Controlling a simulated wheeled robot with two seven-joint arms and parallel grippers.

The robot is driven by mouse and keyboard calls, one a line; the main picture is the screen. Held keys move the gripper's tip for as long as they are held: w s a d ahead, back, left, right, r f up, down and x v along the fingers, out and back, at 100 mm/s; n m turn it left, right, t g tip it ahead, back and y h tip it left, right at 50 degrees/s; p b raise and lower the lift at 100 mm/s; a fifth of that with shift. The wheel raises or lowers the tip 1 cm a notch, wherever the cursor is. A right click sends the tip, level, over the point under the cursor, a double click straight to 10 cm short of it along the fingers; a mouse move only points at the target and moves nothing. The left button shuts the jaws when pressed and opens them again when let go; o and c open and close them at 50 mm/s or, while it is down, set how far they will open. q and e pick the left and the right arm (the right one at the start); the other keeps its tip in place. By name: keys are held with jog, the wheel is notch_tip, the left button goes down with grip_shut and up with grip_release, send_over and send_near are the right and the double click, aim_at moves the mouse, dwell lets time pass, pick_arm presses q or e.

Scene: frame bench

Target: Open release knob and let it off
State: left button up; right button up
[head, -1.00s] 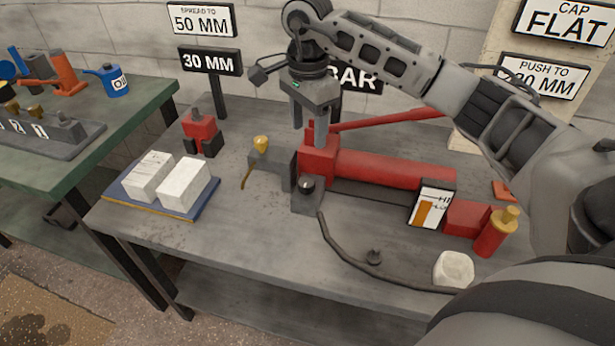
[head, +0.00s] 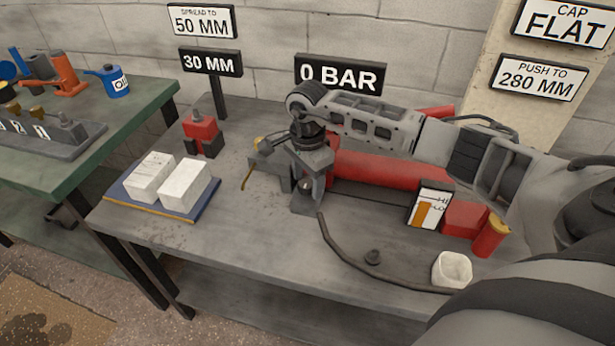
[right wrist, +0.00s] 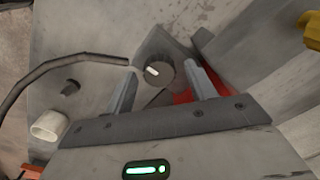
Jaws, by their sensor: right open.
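The release knob (right wrist: 157,72) is round and dark with a white mark on top. In the right wrist view it lies between the two fingers of my open right gripper (right wrist: 163,75), with visible gaps; I cannot tell whether the fingers are lowered around it. In the head view my right gripper (head: 303,188) is over the grey block (head: 304,205) at the left end of the red pump (head: 385,174), and its fingers partly hide the knob. My left gripper is not in view.
A gauge (head: 430,205) stands beside the pump, below the "0 BAR" sign (head: 340,75). A black hose (head: 345,258) curves along the front, near a white cup (head: 452,269). A blue tray (head: 133,206) with white blocks is at left.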

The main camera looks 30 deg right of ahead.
jog(key=c, duration=1)
jog(key=shift+o, duration=0.2)
